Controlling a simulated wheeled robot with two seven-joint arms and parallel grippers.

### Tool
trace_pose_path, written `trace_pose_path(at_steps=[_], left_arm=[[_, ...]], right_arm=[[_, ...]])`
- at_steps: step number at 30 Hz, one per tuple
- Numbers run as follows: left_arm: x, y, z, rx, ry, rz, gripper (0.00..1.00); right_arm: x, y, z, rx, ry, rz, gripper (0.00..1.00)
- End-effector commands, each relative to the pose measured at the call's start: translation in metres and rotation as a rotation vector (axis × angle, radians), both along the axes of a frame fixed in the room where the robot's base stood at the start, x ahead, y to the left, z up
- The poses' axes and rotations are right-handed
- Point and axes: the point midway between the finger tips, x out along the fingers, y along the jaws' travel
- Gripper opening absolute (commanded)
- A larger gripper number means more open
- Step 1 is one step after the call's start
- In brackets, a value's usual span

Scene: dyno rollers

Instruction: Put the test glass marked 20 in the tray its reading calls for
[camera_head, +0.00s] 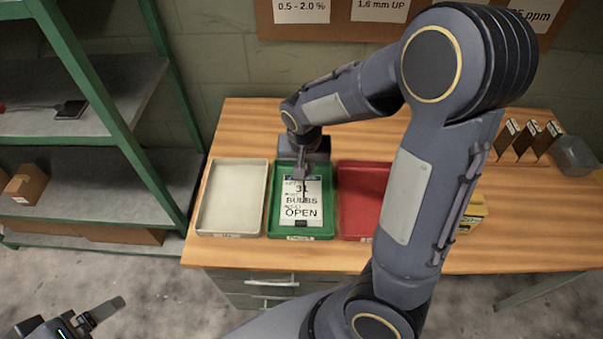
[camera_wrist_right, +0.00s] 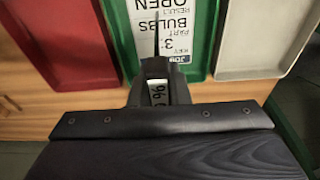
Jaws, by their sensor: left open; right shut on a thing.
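My right gripper (camera_head: 303,176) reaches down over the green tray (camera_head: 270,216). It is shut on a slim item (camera_wrist_right: 157,92) with a white label and a thin dark rod, seen in the right wrist view. Characters like 96 show on the label; I cannot confirm a mark of 20. A job card (camera_head: 302,213) reading 31, BULBS, OPEN lies in the green tray. The white tray (camera_head: 232,232) is left of it and the red tray (camera_head: 362,170) is right of it. My left gripper (camera_head: 112,310) is open and empty at the lower left.
A yellow box (camera_head: 475,213) stands right of the red tray, partly behind my right arm. Brown upright cards (camera_head: 530,140) and a clear bin (camera_head: 575,156) are at the bench's right. Green shelving (camera_head: 100,85) stands left. A sign (camera_head: 302,10) reads 0.5 - 2.0 %.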

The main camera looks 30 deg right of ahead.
Motion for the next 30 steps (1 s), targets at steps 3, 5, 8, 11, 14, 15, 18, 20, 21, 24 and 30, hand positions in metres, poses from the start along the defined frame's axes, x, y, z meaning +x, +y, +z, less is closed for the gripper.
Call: trace_pose_path(at_steps=[3,5,8,11,14,15,18,20,21,24,30], left_arm=[[0.000,0.000,0.000,0.000,0.000,0.000,0.82],[0.000,0.000,0.000,0.000,0.000,0.000,0.82],[0.000,0.000,0.001,0.000,0.000,0.000,0.82],[0.000,0.000,0.003,0.000,0.000,0.000,0.82],[0.000,0.000,0.003,0.000,0.000,0.000,0.82],[0.000,0.000,0.003,0.000,0.000,0.000,0.82],[0.000,0.000,0.003,0.000,0.000,0.000,0.82],[0.000,0.000,0.003,0.000,0.000,0.000,0.82],[0.000,0.000,0.002,0.000,0.000,0.000,0.82],[0.000,0.000,0.002,0.000,0.000,0.000,0.82],[0.000,0.000,0.003,0.000,0.000,0.000,0.82]], right_arm=[[0.007,0.000,-0.007,0.000,0.000,0.000,0.00],[0.009,0.000,-0.011,0.001,0.001,0.000,0.00],[0.012,0.000,-0.024,0.000,0.004,0.001,0.00],[0.012,0.000,-0.038,0.000,0.004,0.000,0.00],[0.012,0.000,-0.044,0.001,0.000,0.000,0.00],[0.013,0.000,-0.045,0.002,-0.001,0.000,0.00],[0.013,0.000,-0.045,0.001,-0.002,0.000,0.00],[0.012,0.000,-0.045,0.002,-0.001,0.000,0.17],[0.012,0.000,-0.045,0.002,-0.001,0.000,0.23],[0.012,0.000,-0.044,0.002,-0.001,0.000,0.36],[0.012,0.000,-0.044,0.002,-0.001,0.000,0.38]])
